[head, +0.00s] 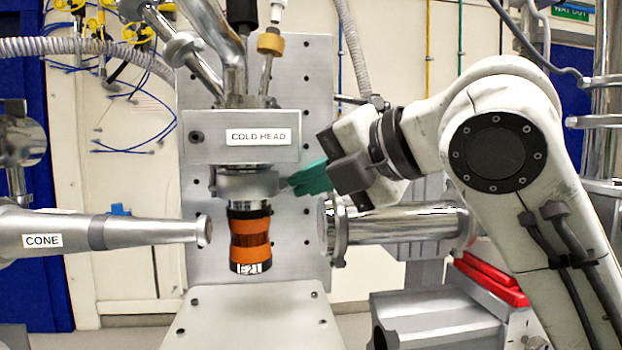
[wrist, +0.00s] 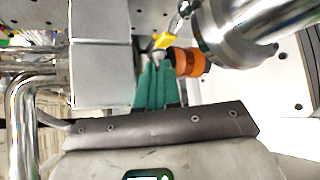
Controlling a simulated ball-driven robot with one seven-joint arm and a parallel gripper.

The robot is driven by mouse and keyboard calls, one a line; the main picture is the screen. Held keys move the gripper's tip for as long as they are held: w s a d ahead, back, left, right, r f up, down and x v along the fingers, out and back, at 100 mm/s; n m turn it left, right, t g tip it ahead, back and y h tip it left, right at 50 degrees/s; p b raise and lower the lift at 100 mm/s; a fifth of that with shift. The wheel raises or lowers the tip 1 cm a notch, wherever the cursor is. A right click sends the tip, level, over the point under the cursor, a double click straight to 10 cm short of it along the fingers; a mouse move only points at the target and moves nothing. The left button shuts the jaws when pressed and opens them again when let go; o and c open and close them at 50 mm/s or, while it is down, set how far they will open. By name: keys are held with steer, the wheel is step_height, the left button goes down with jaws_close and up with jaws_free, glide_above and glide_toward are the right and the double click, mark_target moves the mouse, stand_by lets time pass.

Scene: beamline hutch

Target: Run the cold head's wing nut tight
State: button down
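The cold head (head: 240,150) is a grey labelled block on an upright plate. Under it sits a metal clamp ring (head: 245,183), and below that hangs an orange and black cylinder (head: 249,238) marked E21. My gripper (head: 290,183) reaches in from the right, its green fingertips at the ring's right side. In the wrist view, the green fingers (wrist: 157,66) lie close together, with a small pale metal part at their tips. A yellow piece (wrist: 163,40) shows just beyond. I cannot make out the wing nut clearly, nor whether the fingers grip it.
A grey cone (head: 110,232) points in from the left, its tip near the orange cylinder. A metal tube (head: 400,226) stands on the right, below my gripper; it is large and close in the wrist view (wrist: 240,30). Pipes and hoses rise above the cold head.

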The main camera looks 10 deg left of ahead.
steer(key=shift+f, duration=0.15)
steer(key=shift+d+f+m+y+b, duration=0.1)
steer(key=shift+f+m+y+b, duration=0.15)
steer(key=shift+m+y+b, duration=0.55)
steer(key=m+t+y+b, duration=0.1)
steer(key=m, duration=0.1)
steer(key=f+m+t+y+b, duration=0.1)
steer(key=m+t+y+b, duration=0.2)
steer(key=m+y+b, duration=0.1)
steer(key=m, duration=0.1)
steer(key=shift+f, duration=0.3)
steer(key=shift+m+t, duration=0.3)
steer(key=shift+t, duration=0.1)
steer(key=c, duration=1.6)
jaws_free()
steer(key=shift+r, duration=0.1)
steer(key=v, duration=1)
steer(key=shift+d+f+b, duration=0.3)
steer(key=shift+b, duration=0.1)
